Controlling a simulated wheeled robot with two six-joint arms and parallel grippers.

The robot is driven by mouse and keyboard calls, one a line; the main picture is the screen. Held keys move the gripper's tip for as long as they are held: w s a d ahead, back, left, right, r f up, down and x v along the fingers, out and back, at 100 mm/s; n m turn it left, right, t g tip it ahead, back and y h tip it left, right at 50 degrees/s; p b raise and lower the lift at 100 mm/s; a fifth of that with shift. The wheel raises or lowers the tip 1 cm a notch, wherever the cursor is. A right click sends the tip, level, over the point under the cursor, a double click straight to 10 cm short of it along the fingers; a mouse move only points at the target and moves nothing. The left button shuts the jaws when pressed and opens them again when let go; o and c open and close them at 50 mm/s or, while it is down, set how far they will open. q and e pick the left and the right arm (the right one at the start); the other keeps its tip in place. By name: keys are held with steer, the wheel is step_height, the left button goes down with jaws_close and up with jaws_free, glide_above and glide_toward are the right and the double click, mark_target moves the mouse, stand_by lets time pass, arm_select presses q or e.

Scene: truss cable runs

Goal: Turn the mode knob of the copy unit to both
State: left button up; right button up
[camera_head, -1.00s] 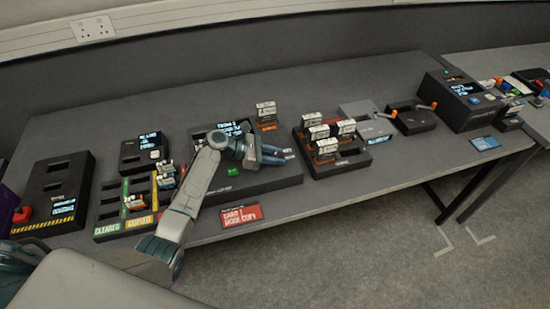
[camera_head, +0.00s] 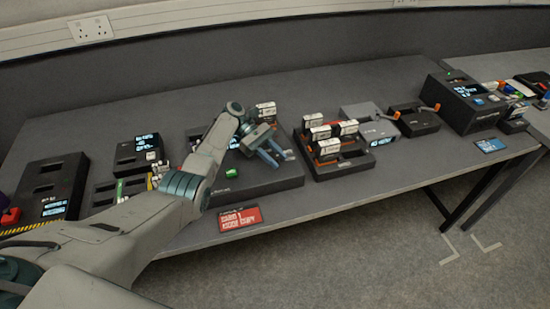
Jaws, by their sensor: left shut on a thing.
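The copy unit, a wide low black box (camera_head: 262,183), sits mid-table with a green button (camera_head: 232,173) on its front left. My left arm comes in from the left and covers the unit's left part and its screen. My left gripper (camera_head: 278,157) is over the right part of the unit's top, its two blue-grey fingers pointing down and right. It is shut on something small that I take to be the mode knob. The fingers hide the knob, so its setting cannot be read. My right gripper is not in view.
A red sign (camera_head: 240,218) lies before the unit. A black rack (camera_head: 345,168) with several white cartridges stands right of it. A black-and-yellow unit (camera_head: 52,187) is far left. The back of the table is clear.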

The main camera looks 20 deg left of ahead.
arm_select(q)
steer(key=shift+r+g+p, duration=0.25)
steer(key=shift+g+p, duration=0.05)
steer(key=shift+f+m+y, duration=0.15)
steer(key=shift+m+y, duration=0.15)
steer(key=shift+m, duration=0.1)
steer(key=shift+f+m+g, duration=0.2)
steer(key=shift+m+g, duration=0.1)
steer(key=shift+g, duration=0.2)
steer(key=shift+m+g+y+b, duration=0.4)
steer(key=shift+b, duration=0.3)
steer(key=o, duration=1)
steer(key=shift+c, duration=0.2)
steer(key=shift+r, duration=0.15)
